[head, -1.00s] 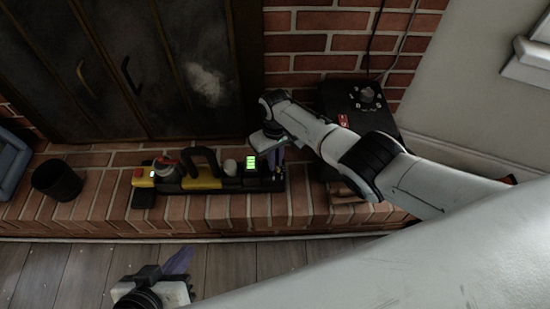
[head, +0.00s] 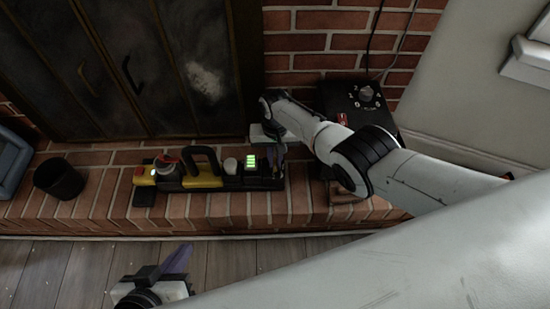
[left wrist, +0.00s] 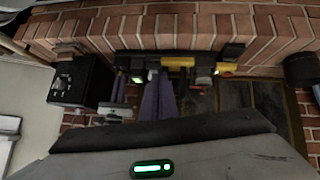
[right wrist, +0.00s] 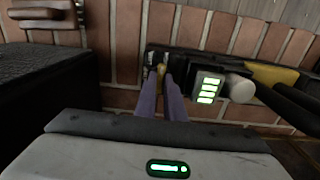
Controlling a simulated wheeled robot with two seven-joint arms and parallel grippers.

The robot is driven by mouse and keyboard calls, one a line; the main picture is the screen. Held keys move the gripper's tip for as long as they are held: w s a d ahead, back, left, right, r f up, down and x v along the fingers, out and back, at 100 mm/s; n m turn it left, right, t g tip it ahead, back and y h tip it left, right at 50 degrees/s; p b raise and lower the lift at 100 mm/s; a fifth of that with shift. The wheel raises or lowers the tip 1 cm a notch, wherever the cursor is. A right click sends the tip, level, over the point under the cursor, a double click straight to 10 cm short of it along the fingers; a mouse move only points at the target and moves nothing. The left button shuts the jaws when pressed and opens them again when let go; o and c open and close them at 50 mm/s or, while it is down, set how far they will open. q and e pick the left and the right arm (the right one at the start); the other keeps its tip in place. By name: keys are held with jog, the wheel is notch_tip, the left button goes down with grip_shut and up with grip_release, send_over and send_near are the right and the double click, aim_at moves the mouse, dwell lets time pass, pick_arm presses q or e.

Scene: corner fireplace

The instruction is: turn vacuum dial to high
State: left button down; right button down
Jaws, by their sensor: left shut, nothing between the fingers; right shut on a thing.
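The vacuum (head: 205,179) is a long black and yellow device lying on the brick hearth, with a red part at its left and a lit green display (head: 251,161). A small gold knob-like piece (right wrist: 161,70), seemingly the dial, shows at its end in the right wrist view. My right gripper (head: 277,153) is over that end, its purple fingers (right wrist: 164,84) shut on this small piece, which they partly hide. The dial's setting cannot be read. My left gripper (head: 183,250) is shut and empty above the wooden floor, apart from the vacuum, which also shows in the left wrist view (left wrist: 205,60).
A black box with a numbered knob (head: 366,93) stands at the right by the brick wall. A dark cup (head: 59,180) and a blue-grey bin (head: 12,160) are at the left. Dark fireplace doors (head: 110,75) rise behind the hearth. The wooden floor (head: 240,262) in front is clear.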

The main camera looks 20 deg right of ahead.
aim_at(275, 163)
dwell(0.3)
pick_arm(q)
jog(key=shift+s, duration=0.1)
pick_arm(e)
jog(key=c, duration=1.8)
grip_release()
jog(key=shift+c, duration=0.2)
